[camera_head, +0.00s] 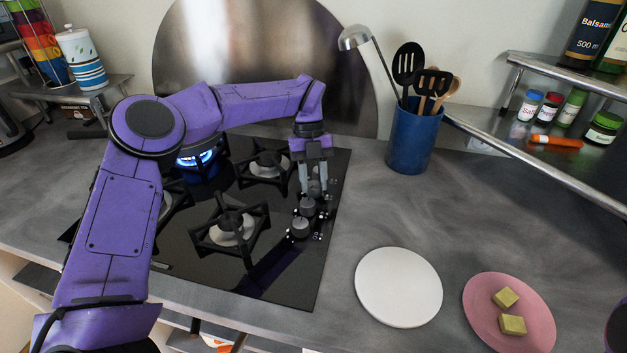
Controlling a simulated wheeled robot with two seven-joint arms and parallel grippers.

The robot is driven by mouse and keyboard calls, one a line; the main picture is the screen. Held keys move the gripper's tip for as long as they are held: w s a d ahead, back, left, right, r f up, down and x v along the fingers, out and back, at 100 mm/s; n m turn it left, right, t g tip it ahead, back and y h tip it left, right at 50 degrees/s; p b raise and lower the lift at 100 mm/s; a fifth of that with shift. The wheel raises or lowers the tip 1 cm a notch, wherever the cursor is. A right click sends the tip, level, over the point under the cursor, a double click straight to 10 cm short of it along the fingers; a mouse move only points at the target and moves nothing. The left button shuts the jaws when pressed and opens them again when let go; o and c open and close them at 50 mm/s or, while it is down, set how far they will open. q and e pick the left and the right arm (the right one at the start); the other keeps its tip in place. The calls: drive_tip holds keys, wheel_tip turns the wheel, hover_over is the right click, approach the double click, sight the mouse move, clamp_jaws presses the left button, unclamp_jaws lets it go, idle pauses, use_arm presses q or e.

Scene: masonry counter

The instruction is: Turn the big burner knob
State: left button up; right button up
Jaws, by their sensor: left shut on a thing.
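The black glass gas hob (190,258) lies on the counter, with a column of grey knobs along its right side. My left gripper (315,186) points down at the far end of this column. Its two fingers are shut on a burner knob (315,189), which they partly hide. Two nearer knobs stand free, the middle knob (307,207) and the front knob (300,228). A blue flame (198,158) burns at the back left burner, partly hidden by my left arm. My right gripper is not in view.
A blue utensil pot (409,142) stands right of the hob. A white plate (398,288) and a pink plate (480,310) with two yellowish cubes lie at the front right. A metal shelf (480,128) with jars is at the right.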

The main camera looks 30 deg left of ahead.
use_arm(q)
drive_tip(key=o, duration=1)
drive_tip(key=shift+w, duration=0.1)
drive_tip(key=shift+o, duration=0.2)
drive_tip(key=p+v, duration=0.1)
drive_tip(key=v, duration=0.9)
drive_tip(key=shift+a+r+p, duration=0.15)
drive_tip(key=shift+r+p, duration=0.05)
drive_tip(key=shift+p, duration=0.15)
drive_tip(key=shift+w, duration=0.1)
